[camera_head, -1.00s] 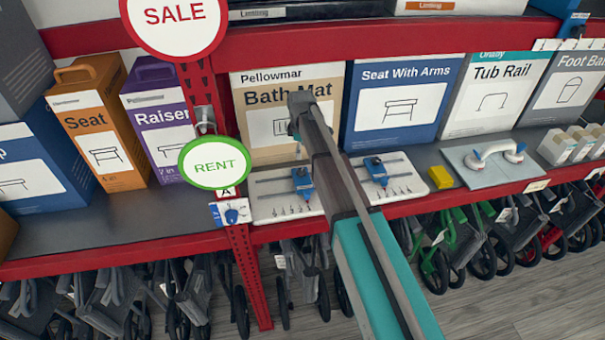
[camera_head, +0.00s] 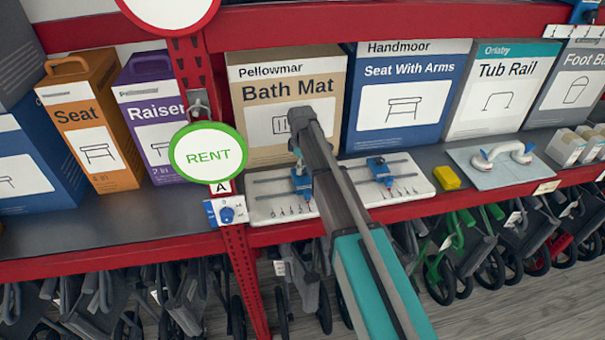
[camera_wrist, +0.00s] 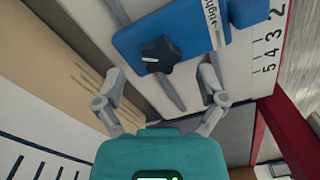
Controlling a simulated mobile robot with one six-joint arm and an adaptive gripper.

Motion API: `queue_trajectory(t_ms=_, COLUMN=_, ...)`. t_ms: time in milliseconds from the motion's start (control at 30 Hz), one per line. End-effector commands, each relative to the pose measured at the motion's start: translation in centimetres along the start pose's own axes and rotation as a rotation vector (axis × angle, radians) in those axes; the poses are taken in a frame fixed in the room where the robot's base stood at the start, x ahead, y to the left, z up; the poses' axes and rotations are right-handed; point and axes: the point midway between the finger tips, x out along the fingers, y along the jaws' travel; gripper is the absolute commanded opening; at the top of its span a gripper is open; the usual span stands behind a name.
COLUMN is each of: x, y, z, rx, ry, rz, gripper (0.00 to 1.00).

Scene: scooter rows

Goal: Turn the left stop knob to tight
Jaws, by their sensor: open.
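A white board (camera_head: 335,199) lies on the shelf with two blue stops on its rails. The left stop (camera_head: 301,184) is just below the end of my arm in the head view. The right stop (camera_head: 380,170) sits farther right. In the wrist view, one blue stop (camera_wrist: 185,28) fills the top, with a black star-shaped knob (camera_wrist: 158,56) bearing a white mark. A label with an arrow and "tight" is at its right end. My gripper (camera_wrist: 161,73) is open and empty, its fingertips on either side below the knob, apparently apart from it. The head view hides the fingers.
A Bath Mat box (camera_head: 285,110) stands behind the board. A round RENT sign (camera_head: 208,155) and a red post (camera_head: 238,265) are left of it. Walking aids stand below the shelf.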

Motion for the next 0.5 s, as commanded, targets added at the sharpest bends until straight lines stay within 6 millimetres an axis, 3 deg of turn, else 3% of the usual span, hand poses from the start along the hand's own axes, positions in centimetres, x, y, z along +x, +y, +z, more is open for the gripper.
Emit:
queue_trajectory(t_ms=200, x=1.5, y=0.0, z=0.0, rx=0.0, ry=0.0, rz=0.0, gripper=0.9)
queue_trajectory(t_ms=500, x=1.8, y=0.0, z=0.0, rx=0.0, ry=0.0, rz=0.0, gripper=0.9)
